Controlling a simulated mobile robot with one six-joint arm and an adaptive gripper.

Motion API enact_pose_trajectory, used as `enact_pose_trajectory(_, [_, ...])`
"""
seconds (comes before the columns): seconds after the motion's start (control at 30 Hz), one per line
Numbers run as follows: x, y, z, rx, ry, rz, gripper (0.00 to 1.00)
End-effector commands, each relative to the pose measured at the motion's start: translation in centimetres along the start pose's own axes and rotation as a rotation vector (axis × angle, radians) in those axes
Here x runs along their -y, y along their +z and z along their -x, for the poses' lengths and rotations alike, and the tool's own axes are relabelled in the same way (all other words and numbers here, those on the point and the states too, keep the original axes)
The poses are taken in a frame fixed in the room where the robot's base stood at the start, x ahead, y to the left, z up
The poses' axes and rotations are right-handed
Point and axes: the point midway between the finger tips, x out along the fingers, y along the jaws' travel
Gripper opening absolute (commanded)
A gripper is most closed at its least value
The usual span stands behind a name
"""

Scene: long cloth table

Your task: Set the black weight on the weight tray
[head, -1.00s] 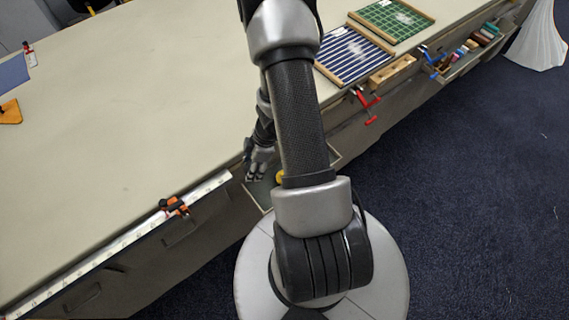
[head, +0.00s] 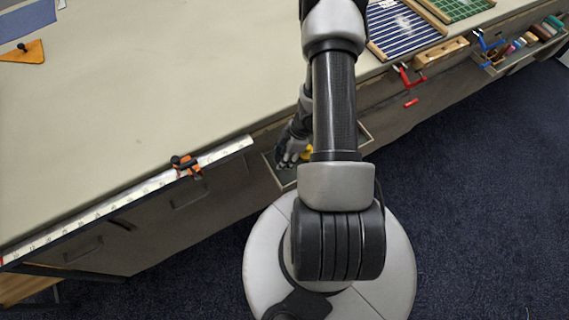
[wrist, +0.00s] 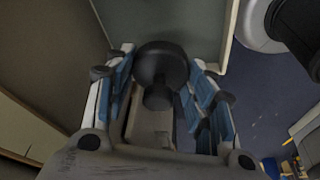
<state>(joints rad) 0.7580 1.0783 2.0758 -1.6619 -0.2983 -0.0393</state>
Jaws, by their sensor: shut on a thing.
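My gripper (wrist: 160,85) is shut on the black weight (wrist: 158,62), a round dark piece with a narrower neck, held between the blue finger pads in the wrist view. In the head view my gripper (head: 289,153) is at the open drawer (head: 282,181) under the table's front edge, and the weight cannot be made out there. In the wrist view a pale drawer wall (wrist: 229,35) is just beyond the weight. I cannot make out the weight tray in either view.
A yellow thing (head: 306,153) shows beside my gripper at the drawer. A ruler (head: 110,206) with an orange clamp (head: 187,166) runs along the table edge. A blue striped board (head: 405,30) and a green board (head: 462,8) lie at the back right. The table's middle is clear.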

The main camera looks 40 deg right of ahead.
Motion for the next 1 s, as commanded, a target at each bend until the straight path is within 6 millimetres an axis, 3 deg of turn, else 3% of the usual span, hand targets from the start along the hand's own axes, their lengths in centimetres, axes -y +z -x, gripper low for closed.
enact_pose_trajectory(0.37, [0.0,1.3,-4.2,-0.001,0.0,-0.001,0.1])
enact_pose_trajectory(0.77, [0.0,1.4,-4.5,0.0,0.001,-0.001,0.1])
enact_pose_trajectory(0.8, [0.0,1.4,-4.5,0.0,0.0,-0.001,0.52])
enact_pose_trajectory(1.0, [0.0,1.4,-4.4,0.0,0.0,-0.001,0.65])
